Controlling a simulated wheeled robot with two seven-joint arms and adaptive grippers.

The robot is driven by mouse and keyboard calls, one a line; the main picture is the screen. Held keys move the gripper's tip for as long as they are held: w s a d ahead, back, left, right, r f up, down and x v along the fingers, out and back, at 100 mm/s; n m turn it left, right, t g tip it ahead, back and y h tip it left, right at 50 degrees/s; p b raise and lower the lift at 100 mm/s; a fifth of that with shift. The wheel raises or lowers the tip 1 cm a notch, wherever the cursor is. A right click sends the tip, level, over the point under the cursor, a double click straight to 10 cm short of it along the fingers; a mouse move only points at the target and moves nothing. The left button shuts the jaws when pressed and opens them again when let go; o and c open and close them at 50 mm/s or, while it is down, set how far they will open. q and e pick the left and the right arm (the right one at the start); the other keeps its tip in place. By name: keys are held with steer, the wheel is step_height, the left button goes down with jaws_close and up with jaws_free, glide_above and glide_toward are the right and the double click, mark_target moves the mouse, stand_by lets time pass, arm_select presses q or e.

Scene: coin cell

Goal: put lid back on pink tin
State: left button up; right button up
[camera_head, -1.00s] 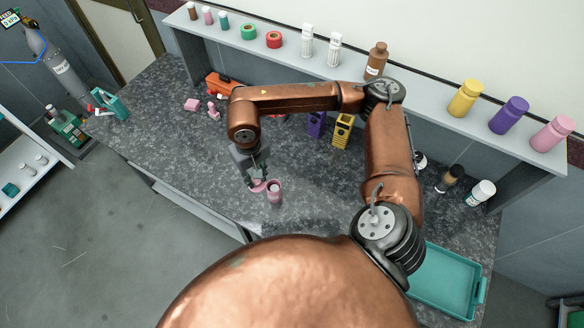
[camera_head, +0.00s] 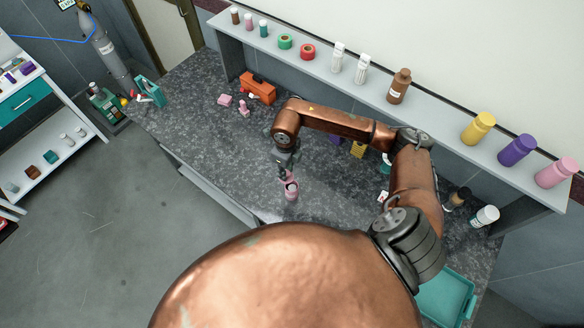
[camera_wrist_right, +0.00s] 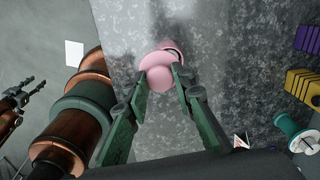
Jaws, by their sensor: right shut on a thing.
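The pink tin (camera_head: 292,194) stands on the dark speckled bench near its front edge. In the right wrist view its rim (camera_wrist_right: 173,46) shows just beyond the pink lid (camera_wrist_right: 157,72), which covers part of it. My right gripper (camera_wrist_right: 160,70) is shut on the lid, with one green finger on each side. In the head view this gripper (camera_head: 285,172) is right above the tin. I cannot tell whether lid and tin touch. My left gripper (camera_wrist_right: 22,100) shows at the left edge of the right wrist view, away from the tin; its jaw opening is unclear.
A teal tray (camera_head: 447,297) lies at the bench's right end. An orange toolbox (camera_head: 258,88) and small pink pieces (camera_head: 225,100) stand behind and left of the tin. A yellow rack (camera_head: 358,149) stands behind my right arm. The bench around the tin is clear.

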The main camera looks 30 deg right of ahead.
mark_target(291, 176)
steer(key=m, duration=0.3)
steer(key=d+m+p, duration=0.1)
steer(key=shift+s+d+f, duration=0.1)
steer(key=shift+s+f, duration=0.15)
steer(key=shift+f, duration=0.05)
steer(key=m, duration=0.3)
steer(key=shift+s+d+f+p, duration=0.1)
steer(key=shift+d+f+p, duration=0.25)
steer(key=shift+f+p, duration=0.05)
steer(key=shift+f+b, duration=2.15)
steer(key=shift+f, duration=1.1)
steer(key=shift+f+b, duration=0.15)
steer(key=shift+b, duration=0.35)
steer(key=o, duration=0.9)
steer(key=shift+o, duration=0.4)
